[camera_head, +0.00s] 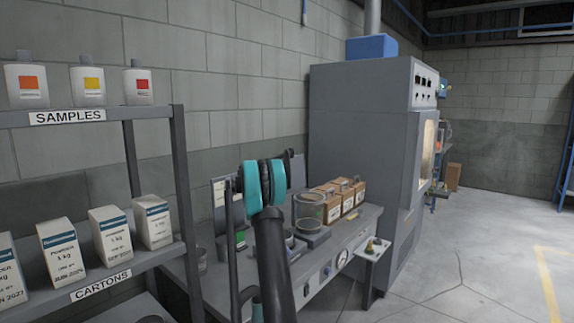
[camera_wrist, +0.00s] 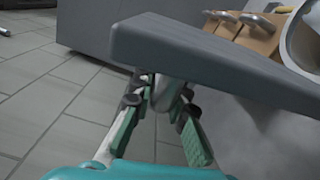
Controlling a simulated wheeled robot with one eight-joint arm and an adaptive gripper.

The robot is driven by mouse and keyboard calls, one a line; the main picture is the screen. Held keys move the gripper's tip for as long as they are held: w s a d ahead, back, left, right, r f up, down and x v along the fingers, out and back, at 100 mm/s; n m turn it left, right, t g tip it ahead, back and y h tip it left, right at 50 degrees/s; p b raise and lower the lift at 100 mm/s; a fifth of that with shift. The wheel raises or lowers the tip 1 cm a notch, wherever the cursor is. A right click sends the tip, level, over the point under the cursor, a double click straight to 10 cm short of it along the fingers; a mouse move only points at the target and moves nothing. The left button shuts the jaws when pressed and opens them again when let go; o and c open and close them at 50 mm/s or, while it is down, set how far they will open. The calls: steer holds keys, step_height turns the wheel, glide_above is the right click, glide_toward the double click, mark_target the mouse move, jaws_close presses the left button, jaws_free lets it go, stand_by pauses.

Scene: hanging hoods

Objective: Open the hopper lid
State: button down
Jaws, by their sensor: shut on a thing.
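A flat dark grey slab, which looks like the hopper lid (camera_wrist: 210,58), crosses the wrist view just beyond my gripper (camera_wrist: 166,92). My gripper's fingers close around a small rounded grey piece at the slab's near edge, which looks like its handle (camera_wrist: 172,98). The fingertips are partly covered by the slab. In the head view, my teal and black arm hides the gripper. A dark grey plate (camera_head: 297,168) shows just right of my arm, standing up at an angle; it may be the same lid. The hopper opening is hidden in both views.
A shelf rack (camera_head: 183,190) with cartons and sample bottles stands close at left. A tall grey cabinet (camera_head: 360,120) stands behind. Floor (camera_head: 470,270) is clear at right.

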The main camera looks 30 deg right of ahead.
stand_by(0.4)
steer(key=c, duration=1.5)
jaws_free()
steer(key=shift+a, duration=0.15)
steer(key=v, duration=1.1)
steer(key=shift+s+a+f, duration=0.1)
steer(key=shift+s+a, duration=0.05)
steer(key=shift+a, duration=0.15)
